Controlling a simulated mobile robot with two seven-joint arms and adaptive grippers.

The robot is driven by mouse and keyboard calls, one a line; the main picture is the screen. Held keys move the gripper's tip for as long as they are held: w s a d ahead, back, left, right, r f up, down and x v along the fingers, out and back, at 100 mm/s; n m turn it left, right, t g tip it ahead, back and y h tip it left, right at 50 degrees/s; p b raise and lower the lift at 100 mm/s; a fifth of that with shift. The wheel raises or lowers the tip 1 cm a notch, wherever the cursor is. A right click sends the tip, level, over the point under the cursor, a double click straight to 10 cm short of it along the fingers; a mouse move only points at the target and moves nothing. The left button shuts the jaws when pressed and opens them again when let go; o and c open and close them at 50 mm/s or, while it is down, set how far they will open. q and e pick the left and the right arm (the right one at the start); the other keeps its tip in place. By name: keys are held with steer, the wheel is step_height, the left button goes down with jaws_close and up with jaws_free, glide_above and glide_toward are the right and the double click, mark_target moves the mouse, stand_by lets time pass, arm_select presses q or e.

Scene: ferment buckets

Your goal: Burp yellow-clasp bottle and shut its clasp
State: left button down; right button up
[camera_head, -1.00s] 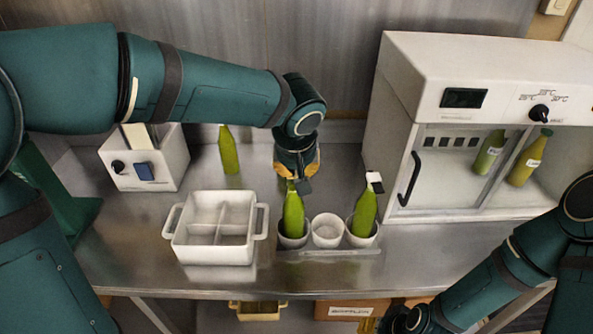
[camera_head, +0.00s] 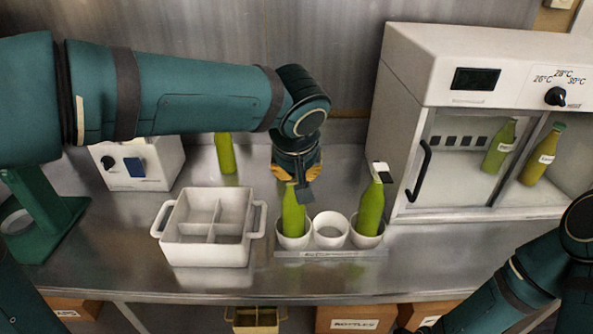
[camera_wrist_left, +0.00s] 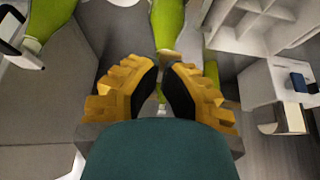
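A green bottle (camera_head: 293,215) stands upright in the left cup of a three-cup rack (camera_head: 330,252). My left gripper (camera_head: 301,186) points down at its top, with the dark fingertips at its neck. In the left wrist view this bottle (camera_wrist_left: 168,24) shows just beyond the fingertips (camera_wrist_left: 163,68), which are close together with a narrow gap. I cannot tell whether they touch it. A brownish-yellow piece shows at its neck; the clasp's state is unclear. A second green bottle (camera_head: 370,208), with a white and black top, leans slightly in the right cup. My right gripper is out of view.
The middle cup (camera_head: 331,228) is empty. A white divided crate (camera_head: 209,253) stands left of the rack. Another green bottle (camera_head: 226,156) and a switch box (camera_head: 115,182) stand behind. A white cabinet (camera_head: 399,150) holding bottles is at right.

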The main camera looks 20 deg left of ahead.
arm_select(q)
steer(key=shift+w, duration=0.1)
stand_by(0.7)
steer(key=shift+w+a+r+p, duration=0.15)
steer(key=shift+w+r+p, duration=0.2)
steer(key=shift+w, duration=0.25)
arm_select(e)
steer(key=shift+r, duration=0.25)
arm_select(q)
steer(key=shift+r, duration=0.25)
step_height(320, 180, up, 4)
steer(key=p, duration=0.3)
steer(key=shift+a+f, duration=0.1)
steer(key=s+d+r+p, duration=0.1)
steer(key=s+d+r, duration=0.1)
steer(key=s+r, duration=0.4)
steer(key=shift+s+r, duration=0.4)
steer(key=shift+s, duration=0.1)
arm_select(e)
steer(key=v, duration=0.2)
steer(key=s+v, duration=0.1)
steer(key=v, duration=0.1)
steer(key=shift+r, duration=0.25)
